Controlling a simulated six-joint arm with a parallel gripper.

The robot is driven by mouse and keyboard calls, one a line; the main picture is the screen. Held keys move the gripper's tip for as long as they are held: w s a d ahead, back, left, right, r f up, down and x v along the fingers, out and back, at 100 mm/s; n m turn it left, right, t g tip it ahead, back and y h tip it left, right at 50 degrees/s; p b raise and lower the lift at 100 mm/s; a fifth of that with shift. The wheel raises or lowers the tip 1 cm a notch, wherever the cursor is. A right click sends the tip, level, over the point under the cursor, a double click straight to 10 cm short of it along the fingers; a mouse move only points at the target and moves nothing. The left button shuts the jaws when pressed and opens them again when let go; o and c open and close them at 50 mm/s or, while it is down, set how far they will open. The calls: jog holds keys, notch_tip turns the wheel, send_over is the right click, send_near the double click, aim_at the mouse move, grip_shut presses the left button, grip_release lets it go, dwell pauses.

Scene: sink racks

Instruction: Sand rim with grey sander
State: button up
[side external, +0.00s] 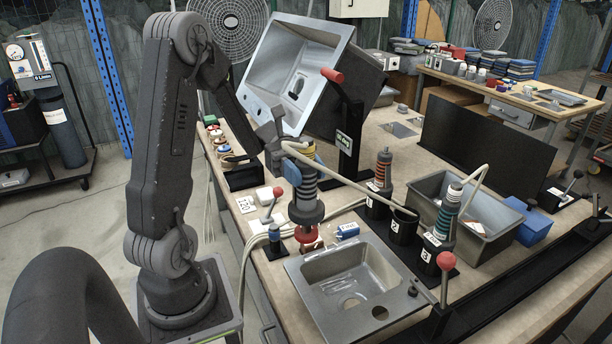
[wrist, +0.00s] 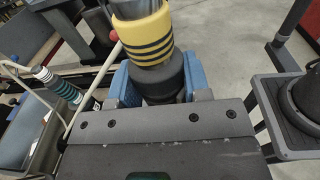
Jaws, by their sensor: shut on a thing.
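My gripper (side external: 276,150) is shut on a sander (side external: 306,206) with a dark lower body. In the wrist view the blue fingers (wrist: 162,88) clasp the dark part of this sander (wrist: 150,42), below its yellow collar with dark bands. A pale hose runs from it. One steel sink (side external: 284,65) is tilted on a stand behind my gripper. Another steel sink (side external: 345,285) lies flat in front, below and right of the held sander. I cannot tell whether the sander touches anything.
A grey bin (side external: 485,228) and a blue box (side external: 533,222) are beyond. Red-knobbed clamps (side external: 445,262) and the hose crossing the bench narrow the space.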

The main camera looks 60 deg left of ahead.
aim_at(306, 200)
dwell(0.4)
jog(key=shift+w+f, duration=0.4)
jog(key=shift+f, duration=0.55)
jog(key=shift+w+f, duration=0.4)
jog(key=shift+f, duration=0.6)
jog(key=shift+w+f, duration=0.4)
jog(key=shift+f, duration=1.15)
jog(key=shift+s, duration=0.15)
jog(key=shift+s, duration=1)
jog(key=shift+r, duration=3.55)
